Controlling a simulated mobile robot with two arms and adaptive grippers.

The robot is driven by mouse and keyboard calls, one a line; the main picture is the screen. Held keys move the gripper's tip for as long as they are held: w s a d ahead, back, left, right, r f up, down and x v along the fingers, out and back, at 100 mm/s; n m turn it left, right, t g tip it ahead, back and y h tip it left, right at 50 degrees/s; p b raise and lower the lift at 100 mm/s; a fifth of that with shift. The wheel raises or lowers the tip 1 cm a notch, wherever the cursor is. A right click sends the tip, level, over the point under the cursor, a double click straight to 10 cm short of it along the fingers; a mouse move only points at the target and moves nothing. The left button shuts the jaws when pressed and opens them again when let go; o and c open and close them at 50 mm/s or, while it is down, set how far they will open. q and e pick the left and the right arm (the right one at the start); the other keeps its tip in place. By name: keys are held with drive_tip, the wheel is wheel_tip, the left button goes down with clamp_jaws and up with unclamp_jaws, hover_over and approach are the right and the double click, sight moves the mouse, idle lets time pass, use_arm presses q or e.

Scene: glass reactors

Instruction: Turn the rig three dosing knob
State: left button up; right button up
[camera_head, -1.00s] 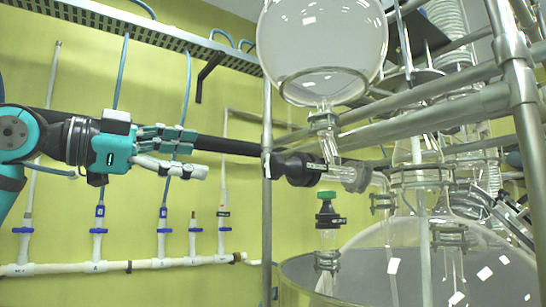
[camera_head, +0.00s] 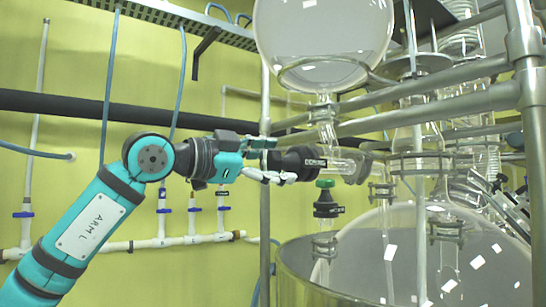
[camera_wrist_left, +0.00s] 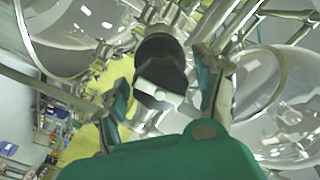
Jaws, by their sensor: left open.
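The dosing knob (camera_head: 300,159) is a black, horizontal knob with white lettering on a glass side arm below the round flask. My left gripper (camera_head: 274,160) is open at the left end of the knob, one finger above its level and one below. In the left wrist view the knob (camera_wrist_left: 159,66) shows end-on, dark with a pale bar across its face. It lies between the two spread fingers of the left gripper (camera_wrist_left: 160,82). Whether either finger touches it I cannot tell. My right gripper is not in view.
A round glass flask (camera_head: 323,38) hangs above the knob. A black valve with a green cap (camera_head: 325,199) stands just below it. A vertical metal post (camera_head: 265,215) passes close to the gripper. A large glass vessel (camera_head: 400,255) and metal rails fill the right side.

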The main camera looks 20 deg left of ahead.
use_arm(q)
drive_tip(key=shift+c, duration=0.2)
drive_tip(key=c, duration=1.2)
drive_tip(key=shift+o, duration=0.2)
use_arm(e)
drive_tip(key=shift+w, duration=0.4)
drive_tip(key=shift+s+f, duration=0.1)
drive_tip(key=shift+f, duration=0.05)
